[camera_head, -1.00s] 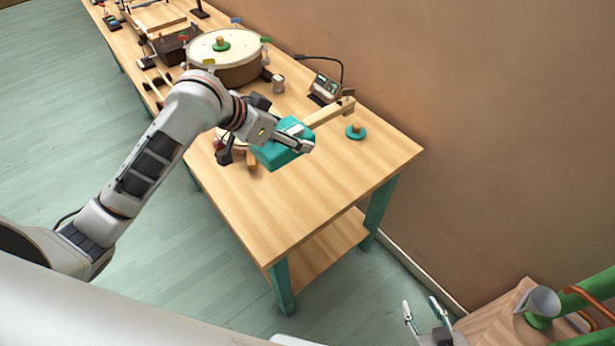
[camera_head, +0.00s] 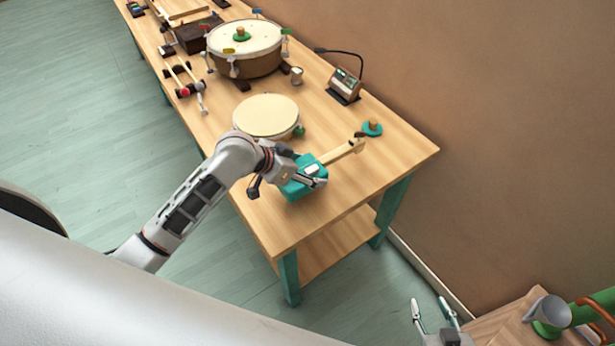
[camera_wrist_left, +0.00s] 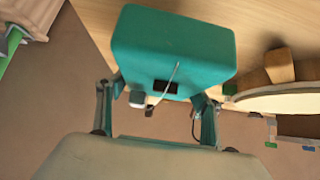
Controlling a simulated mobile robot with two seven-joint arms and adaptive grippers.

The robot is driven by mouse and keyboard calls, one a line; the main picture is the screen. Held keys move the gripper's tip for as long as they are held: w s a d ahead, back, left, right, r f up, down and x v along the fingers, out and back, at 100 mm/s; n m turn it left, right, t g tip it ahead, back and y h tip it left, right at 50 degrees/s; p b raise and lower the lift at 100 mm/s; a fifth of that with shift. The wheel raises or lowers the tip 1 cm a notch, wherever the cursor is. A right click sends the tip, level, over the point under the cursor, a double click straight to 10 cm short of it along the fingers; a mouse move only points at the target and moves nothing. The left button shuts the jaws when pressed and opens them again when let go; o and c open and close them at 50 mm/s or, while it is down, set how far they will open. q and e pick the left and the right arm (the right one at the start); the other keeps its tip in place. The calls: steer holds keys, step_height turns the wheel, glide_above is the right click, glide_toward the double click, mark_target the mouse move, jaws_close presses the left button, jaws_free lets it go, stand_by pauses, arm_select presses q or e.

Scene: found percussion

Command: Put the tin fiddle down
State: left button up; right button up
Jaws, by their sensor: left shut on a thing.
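The tin fiddle has a teal box body (camera_head: 296,192) and a pale wooden neck (camera_head: 342,152) pointing up and right. It is over the near end of the wooden table (camera_head: 345,210); I cannot tell whether it touches the top. My left gripper (camera_head: 314,179) is shut on the teal body. In the left wrist view the teal body (camera_wrist_left: 172,45) sits between the fingers of the left gripper (camera_wrist_left: 158,105), and the neck is hidden. My right gripper (camera_head: 436,312) is at the bottom, away from the table, with its fingers apart and nothing between them.
A pale round drum (camera_head: 268,116) lies just behind the fiddle. A green disc with a wooden knob (camera_head: 372,128) is close to the neck's end. The table's near corner is clear.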

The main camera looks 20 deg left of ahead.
arm_select(q)
steer(key=shift+f, duration=1.75)
steer(key=o, duration=1.3)
steer(key=shift+f, duration=0.1)
steer(key=shift+s+a+r, duration=0.1)
steer(key=shift+s+r, duration=0.05)
steer(key=shift+r, duration=0.1)
steer(key=v, duration=1)
steer(key=shift+s, duration=0.15)
steer(key=shift+s+a+r, duration=0.3)
steer(key=shift+s+r, duration=0.05)
steer(key=shift+r, duration=0.2)
